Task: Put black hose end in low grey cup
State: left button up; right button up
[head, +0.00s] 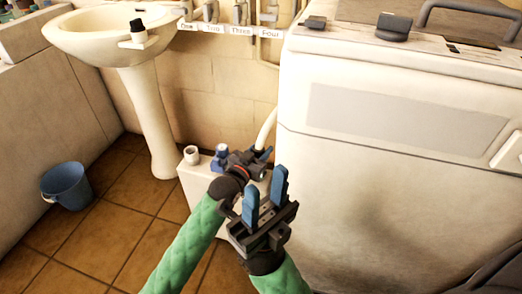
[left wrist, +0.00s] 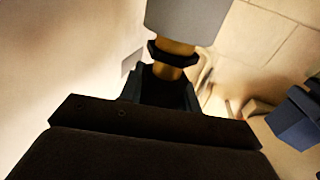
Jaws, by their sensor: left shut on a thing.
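My left gripper (head: 243,160) is over the low pale box, at the lower end of a pale hose (head: 267,128). It is shut on what appears to be the black hose end. In the left wrist view, a black collar (left wrist: 172,54) sits on a brass neck below a grey cylinder (left wrist: 188,16); the grip itself is partly hidden. A small, low, pale grey cup (head: 191,155) stands on the box, left of and apart from this gripper. My right gripper (head: 265,187) is lower and nearer, its blue fingers apart with nothing visible between them.
The low pale box (head: 193,183) stands between the basin pedestal (head: 150,120) and the large white machine (head: 385,165). A blue bucket (head: 66,187) stands on the tiled floor at left. Labelled taps line the wall.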

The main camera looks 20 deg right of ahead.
pick_arm(q)
jog(key=shift+p, duration=0.55)
jog(key=shift+f, duration=0.6)
dwell(0.6)
jog(key=o, duration=0.8)
jog(key=shift+c, duration=0.2)
jog(key=shift+a, duration=0.1)
jog(key=p+v, duration=0.5)
jog(key=v, duration=0.5)
jog(key=shift+s+a+p, duration=0.25)
jog(key=shift+s+p, duration=0.05)
dwell(0.4)
